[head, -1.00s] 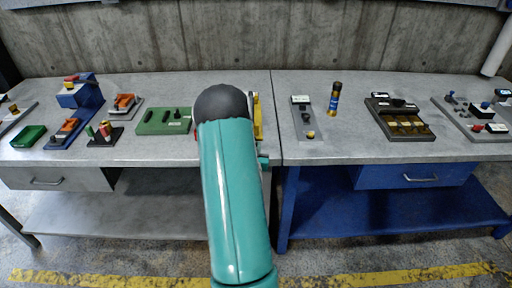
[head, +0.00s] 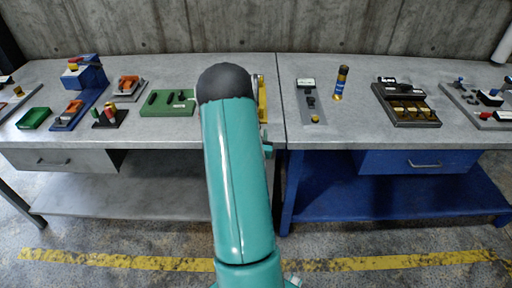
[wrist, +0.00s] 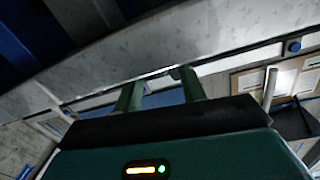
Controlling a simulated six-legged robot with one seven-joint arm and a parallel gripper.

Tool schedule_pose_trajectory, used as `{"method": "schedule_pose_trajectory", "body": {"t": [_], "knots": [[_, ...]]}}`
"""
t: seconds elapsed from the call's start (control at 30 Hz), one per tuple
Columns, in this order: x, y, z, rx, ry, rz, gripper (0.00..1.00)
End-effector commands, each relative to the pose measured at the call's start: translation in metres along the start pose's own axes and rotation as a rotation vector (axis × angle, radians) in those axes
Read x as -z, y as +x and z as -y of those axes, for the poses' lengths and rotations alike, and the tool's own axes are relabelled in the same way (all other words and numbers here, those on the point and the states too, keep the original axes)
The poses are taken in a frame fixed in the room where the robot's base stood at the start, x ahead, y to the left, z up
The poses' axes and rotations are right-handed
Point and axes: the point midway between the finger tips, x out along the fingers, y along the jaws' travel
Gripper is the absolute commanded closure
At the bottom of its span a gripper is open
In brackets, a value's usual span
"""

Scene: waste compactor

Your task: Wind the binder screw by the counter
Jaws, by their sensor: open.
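I cannot tell for certain which fitting is the binder screw. A narrow grey panel (head: 313,105) on the right bench carries a small white-faced box (head: 306,83), perhaps the counter, a dark knob and a small yellow-brown knob (head: 315,118). A yellow fitting (head: 262,100) left of the bench seam is partly hidden by my arm. My gripper shows in the wrist view (wrist: 160,82), its two green fingers apart and nothing between them. In the head view my arm hides nearly all of it.
A blue-and-yellow cylinder (head: 341,82) stands right of the narrow panel. Farther right are a dark tray (head: 406,120) and a grey board with knobs (head: 482,112). A green board (head: 176,108) and several devices occupy the left bench. The front strip of the right bench (head: 350,139) is clear.

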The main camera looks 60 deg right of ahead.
Motion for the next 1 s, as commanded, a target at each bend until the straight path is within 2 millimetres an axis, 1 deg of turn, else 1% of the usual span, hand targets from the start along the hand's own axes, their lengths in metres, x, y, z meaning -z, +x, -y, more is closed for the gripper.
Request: {"method": "schedule_pose_trajectory", "body": {"t": [0.3,0.4,0.5,0.6,0.7,1.0], "knots": [[0.000,-0.070,0.001,0.002,-0.001,0.003,0.59],[0.000,-0.090,0.001,0.001,0.000,0.002,0.59],[0.000,-0.106,0.001,0.001,0.000,0.002,0.59],[0.000,-0.115,0.001,0.002,0.000,0.001,0.59],[0.000,-0.119,0.001,0.002,0.000,0.000,0.59],[0.000,-0.119,0.001,0.002,0.000,0.000,0.59]]}}
